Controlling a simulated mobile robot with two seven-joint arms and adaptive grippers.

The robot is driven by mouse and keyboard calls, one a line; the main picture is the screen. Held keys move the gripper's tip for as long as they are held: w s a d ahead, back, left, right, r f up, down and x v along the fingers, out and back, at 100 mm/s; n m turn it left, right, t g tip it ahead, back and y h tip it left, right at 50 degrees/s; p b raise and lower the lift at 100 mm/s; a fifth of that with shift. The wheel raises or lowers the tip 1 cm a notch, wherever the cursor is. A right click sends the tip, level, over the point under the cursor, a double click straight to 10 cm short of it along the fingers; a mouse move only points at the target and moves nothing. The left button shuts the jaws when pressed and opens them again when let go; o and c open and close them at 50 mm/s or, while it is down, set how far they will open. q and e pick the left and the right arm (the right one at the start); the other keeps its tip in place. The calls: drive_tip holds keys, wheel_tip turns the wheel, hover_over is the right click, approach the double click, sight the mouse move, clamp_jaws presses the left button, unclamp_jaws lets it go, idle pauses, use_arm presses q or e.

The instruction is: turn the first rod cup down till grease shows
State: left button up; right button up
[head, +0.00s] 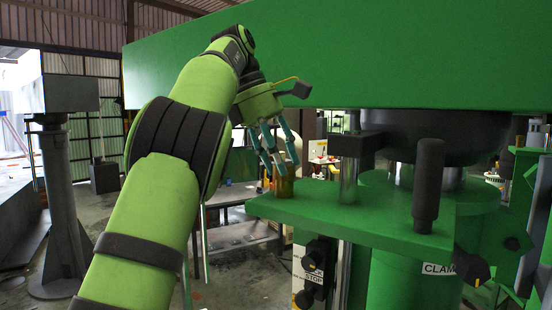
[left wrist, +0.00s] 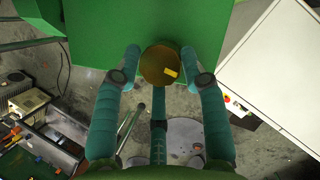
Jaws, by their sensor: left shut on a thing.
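The rod cup (head: 284,186) is a small brass cylinder on the left corner of the green machine plate (head: 380,226). My left gripper (head: 279,168) reaches down on it from above, its teal fingers around the cup. In the left wrist view the cup's round brown top (left wrist: 158,64) shows a small yellow mark (left wrist: 171,72) near its edge. Whether the yellow mark is grease, I cannot tell. My right gripper is not in view.
A steel post with a black block (head: 357,145) and a dark upright handle (head: 428,185) stand right of the cup. A grey workbench (head: 238,192) is behind. A white cabinet (left wrist: 270,75) shows in the wrist view.

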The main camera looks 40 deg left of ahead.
use_arm(q)
drive_tip(key=shift+d+f, duration=0.15)
drive_tip(key=shift+f, duration=0.05)
drive_tip(key=o, duration=1.1)
drive_tip(key=shift+w+d+r, duration=0.15)
drive_tip(key=shift+w+d, duration=0.15)
drive_tip(key=shift+d, duration=0.05)
drive_tip(key=shift+s+a, duration=0.25)
drive_tip(key=shift+n, duration=0.3)
